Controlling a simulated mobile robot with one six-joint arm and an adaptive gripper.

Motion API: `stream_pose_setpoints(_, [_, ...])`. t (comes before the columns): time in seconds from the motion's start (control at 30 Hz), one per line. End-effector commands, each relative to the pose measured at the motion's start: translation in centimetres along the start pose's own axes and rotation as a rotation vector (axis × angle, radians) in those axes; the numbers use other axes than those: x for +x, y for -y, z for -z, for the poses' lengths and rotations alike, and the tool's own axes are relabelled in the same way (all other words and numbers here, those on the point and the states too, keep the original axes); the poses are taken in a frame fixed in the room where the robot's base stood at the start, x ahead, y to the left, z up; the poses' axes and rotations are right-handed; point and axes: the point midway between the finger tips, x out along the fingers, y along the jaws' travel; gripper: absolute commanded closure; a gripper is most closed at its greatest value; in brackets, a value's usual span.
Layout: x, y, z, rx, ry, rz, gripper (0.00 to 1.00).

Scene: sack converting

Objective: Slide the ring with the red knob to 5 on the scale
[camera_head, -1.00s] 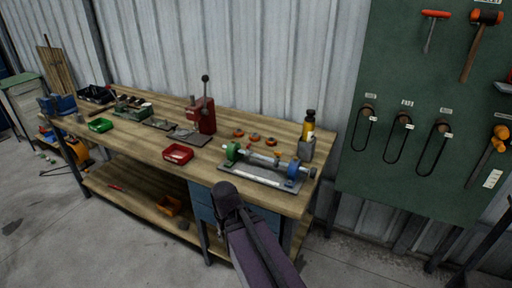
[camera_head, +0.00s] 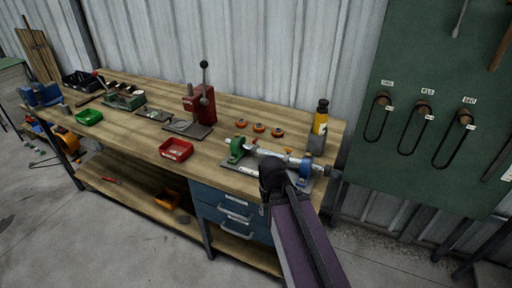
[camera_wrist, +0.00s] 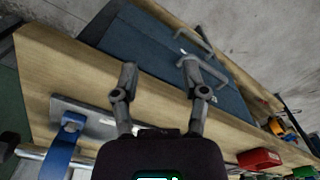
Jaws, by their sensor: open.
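A shaft fixture lies at the bench's right end in the head view, with a green support (camera_head: 237,149), a blue support (camera_head: 306,166) and a metal shaft (camera_head: 270,153) between them. My arm covers part of it. I cannot make out the ring with the red knob or the scale numbers. In the wrist view, the blue support (camera_wrist: 62,147) and the grey base plate (camera_wrist: 92,118) are at lower left. My gripper (camera_wrist: 159,70) is open and empty, its two fingers spread over the bench's front edge and the blue drawers, beside the fixture. The fingers are hidden in the head view.
The wooden bench (camera_head: 130,128) also holds a red tray (camera_head: 176,149), a red lever press (camera_head: 200,103), several orange-topped parts (camera_head: 259,127) and a yellow bottle (camera_head: 320,118). Blue drawers (camera_head: 232,210) hang below its front edge. A green tool board (camera_head: 440,165) is at right.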

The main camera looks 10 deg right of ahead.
Motion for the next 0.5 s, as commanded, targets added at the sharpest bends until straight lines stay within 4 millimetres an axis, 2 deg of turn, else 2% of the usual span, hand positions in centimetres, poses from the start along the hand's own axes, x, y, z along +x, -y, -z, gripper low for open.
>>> stream_pose_setpoints(0.2, [0.0,0.01,-0.01,0.0,0.0,0.0,0.43])
stream_pose_setpoints(0.23, [0.0,0.01,-0.01,0.0,0.0,0.0,0.4])
stream_pose_setpoints(0.37, [-0.1,0.0,0.13,0.008,-0.001,0.001,0.01])
stream_pose_setpoints(0.5, [-0.56,-0.02,0.85,0.056,-0.005,0.01,0.01])
